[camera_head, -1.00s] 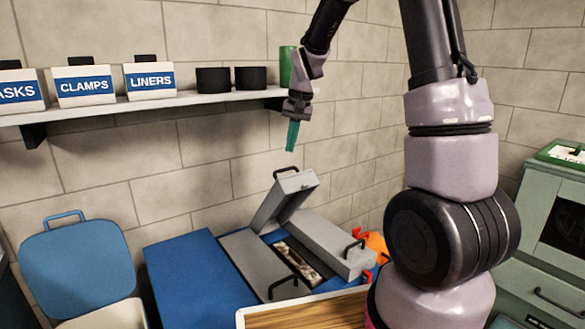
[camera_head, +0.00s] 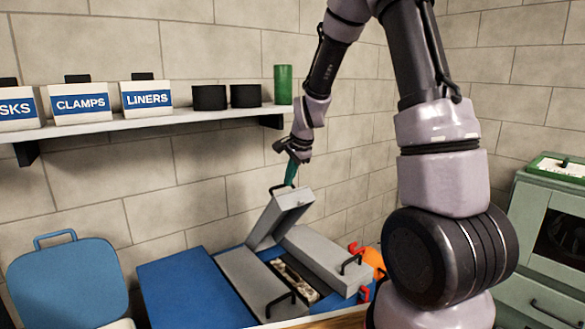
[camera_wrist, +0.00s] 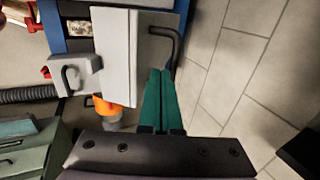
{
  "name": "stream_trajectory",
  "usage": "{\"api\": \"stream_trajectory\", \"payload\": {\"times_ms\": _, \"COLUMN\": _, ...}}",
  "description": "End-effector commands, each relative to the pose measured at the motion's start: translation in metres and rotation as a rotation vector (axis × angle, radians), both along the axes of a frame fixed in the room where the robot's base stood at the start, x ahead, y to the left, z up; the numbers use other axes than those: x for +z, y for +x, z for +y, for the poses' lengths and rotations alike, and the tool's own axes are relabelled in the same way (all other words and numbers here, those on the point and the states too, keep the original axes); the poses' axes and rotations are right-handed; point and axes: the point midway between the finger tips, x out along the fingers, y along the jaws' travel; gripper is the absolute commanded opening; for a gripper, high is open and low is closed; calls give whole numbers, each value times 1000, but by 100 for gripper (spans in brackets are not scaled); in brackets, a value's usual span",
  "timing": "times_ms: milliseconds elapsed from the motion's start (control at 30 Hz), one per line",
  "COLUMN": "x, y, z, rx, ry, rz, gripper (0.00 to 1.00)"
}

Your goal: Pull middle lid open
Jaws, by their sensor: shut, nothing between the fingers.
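The middle lid (camera_head: 281,217) is a grey panel on the blue box (camera_head: 200,287). It stands tilted up, with contents showing in the opening below it. Its black handle (camera_head: 281,186) is at its top edge. My gripper (camera_head: 291,174), with green fingers, points down right at this handle. In the wrist view the fingers (camera_wrist: 161,100) are together and empty, beside the pale raised lid (camera_wrist: 117,55) and close to the dark handle (camera_wrist: 172,45). I cannot tell whether they touch it. Two other grey lids, left (camera_head: 252,280) and right (camera_head: 322,258), lie shut on either side.
A wall shelf (camera_head: 150,128) with labelled boxes, black cylinders and a green cylinder (camera_head: 284,85) is behind. A blue lidded bin (camera_head: 68,275) stands at left. An orange object (camera_head: 374,259) is right of the box. A green cabinet (camera_head: 545,240) stands at right.

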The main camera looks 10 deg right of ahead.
Motion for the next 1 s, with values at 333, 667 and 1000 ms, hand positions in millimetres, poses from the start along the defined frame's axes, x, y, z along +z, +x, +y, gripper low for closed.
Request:
{"api": "stream_trajectory", "payload": {"times_ms": 333, "x": -22, "y": 10, "z": 4, "rx": 1, "ry": 0, "rz": -1, "gripper": 0}}
{"api": "stream_trajectory", "payload": {"times_ms": 667, "x": -21, "y": 14, "z": 6, "rx": 1, "ry": 0, "rz": -1, "gripper": 0}}
{"api": "stream_trajectory", "payload": {"times_ms": 1000, "x": 6, "y": 91, "z": 39, "rx": 5, "ry": -1, "rz": -4, "gripper": 0}}
